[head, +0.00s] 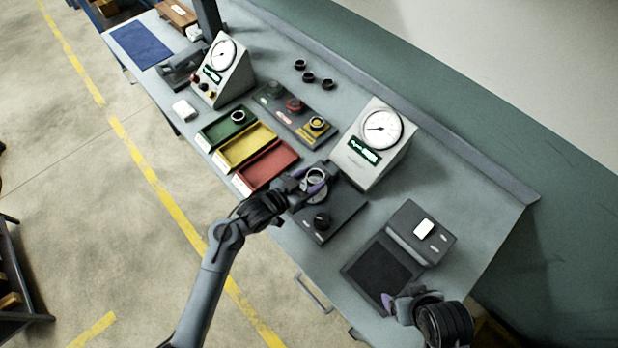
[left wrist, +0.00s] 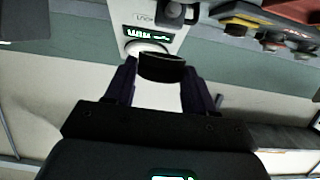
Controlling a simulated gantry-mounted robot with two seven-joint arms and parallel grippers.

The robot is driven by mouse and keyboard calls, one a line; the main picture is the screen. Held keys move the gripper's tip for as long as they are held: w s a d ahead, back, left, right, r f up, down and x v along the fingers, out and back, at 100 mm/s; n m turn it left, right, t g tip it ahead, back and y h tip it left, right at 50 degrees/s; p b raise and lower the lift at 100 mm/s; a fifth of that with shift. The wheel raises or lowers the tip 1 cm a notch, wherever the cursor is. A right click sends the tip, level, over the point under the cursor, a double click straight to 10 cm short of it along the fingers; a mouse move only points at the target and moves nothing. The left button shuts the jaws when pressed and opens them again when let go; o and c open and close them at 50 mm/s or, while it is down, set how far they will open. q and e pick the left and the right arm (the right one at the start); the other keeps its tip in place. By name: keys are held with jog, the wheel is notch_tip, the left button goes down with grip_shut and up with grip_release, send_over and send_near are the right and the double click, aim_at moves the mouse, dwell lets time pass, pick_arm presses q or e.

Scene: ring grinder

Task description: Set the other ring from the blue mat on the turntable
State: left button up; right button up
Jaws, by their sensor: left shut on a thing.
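The blue mat (head: 141,42) lies at the far upper left in the head view, with no ring visible on it. My left gripper (head: 314,180) is shut on a ring (head: 317,176) over a dark unit (head: 345,208) with a black knob (head: 321,221). The ring shows dark between the fingertips in the left wrist view (left wrist: 162,68). The gripper hides part of the unit, so I cannot tell whether the ring touches it or where the turntable surface lies. My right gripper (head: 402,298) is low at the right; its finger gap is unclear.
Green (head: 215,136), yellow (head: 233,155) and red (head: 254,178) trays stand left of my left gripper; a ring (head: 238,116) is in the green one. A dial gauge (head: 383,128) stands close behind. A dark flat pad (head: 378,272) is near my right gripper.

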pick_arm(q)
jog(key=shift+w+a, duration=0.3)
jog(key=shift+a+f+b, duration=0.1)
jog(key=shift+b, duration=0.25)
jog(key=shift+s+f+b, duration=0.1)
jog(key=shift+f+b, duration=0.35)
jog(key=shift+f, duration=0.05)
notch_tip(320, 180, down, 3)
jog(key=b, duration=0.3)
pick_arm(e)
jog(key=x, duration=0.4)
jog(key=shift+s+a+f, duration=0.25)
jog(key=shift+s+f, duration=0.05)
pick_arm(q)
jog(key=shift+f+b, duration=0.6)
jog(key=shift+f, duration=0.35)
pick_arm(e)
jog(key=shift+f, duration=0.55)
pick_arm(q)
jog(key=o, duration=1.2)
